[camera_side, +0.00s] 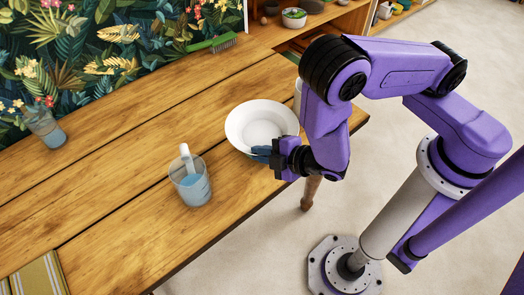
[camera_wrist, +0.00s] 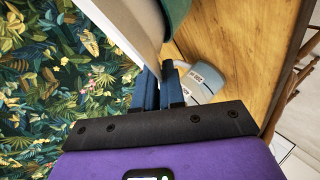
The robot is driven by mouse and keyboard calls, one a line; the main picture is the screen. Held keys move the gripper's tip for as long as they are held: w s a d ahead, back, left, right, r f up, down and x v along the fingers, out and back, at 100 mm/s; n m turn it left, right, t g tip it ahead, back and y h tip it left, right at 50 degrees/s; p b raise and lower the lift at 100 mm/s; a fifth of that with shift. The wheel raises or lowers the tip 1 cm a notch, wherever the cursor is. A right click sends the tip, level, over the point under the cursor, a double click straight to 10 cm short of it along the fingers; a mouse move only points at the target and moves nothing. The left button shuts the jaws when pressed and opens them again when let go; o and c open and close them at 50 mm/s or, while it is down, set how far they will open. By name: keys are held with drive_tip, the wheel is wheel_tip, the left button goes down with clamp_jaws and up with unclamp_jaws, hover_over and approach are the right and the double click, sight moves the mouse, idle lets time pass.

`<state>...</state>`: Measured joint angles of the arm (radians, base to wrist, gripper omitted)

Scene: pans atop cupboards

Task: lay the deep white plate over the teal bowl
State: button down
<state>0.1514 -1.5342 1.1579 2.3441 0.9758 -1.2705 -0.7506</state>
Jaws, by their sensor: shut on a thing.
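The deep white plate (camera_side: 262,122) is face up above the wooden table near its right end. My gripper (camera_side: 262,153) is shut on the plate's near rim with its blue fingers. In the wrist view the gripper (camera_wrist: 160,88) pinches the plate (camera_wrist: 138,28), which shows nearly edge-on. The teal bowl (camera_wrist: 177,12) shows in the wrist view, dark green, on the table side of the plate and close beneath it. I cannot tell whether they touch. The bowl is hidden in the side view, where the plate covers that spot.
Another glass (camera_side: 46,130) is at the far left, a green brush (camera_side: 212,43) along the back. A striped cloth (camera_side: 40,275) lies front left. The table's middle is clear.

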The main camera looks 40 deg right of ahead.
drive_tip(key=shift+f, duration=0.2)
drive_tip(key=c, duration=1.2)
unclamp_jaws()
drive_tip(key=shift+r, duration=0.1)
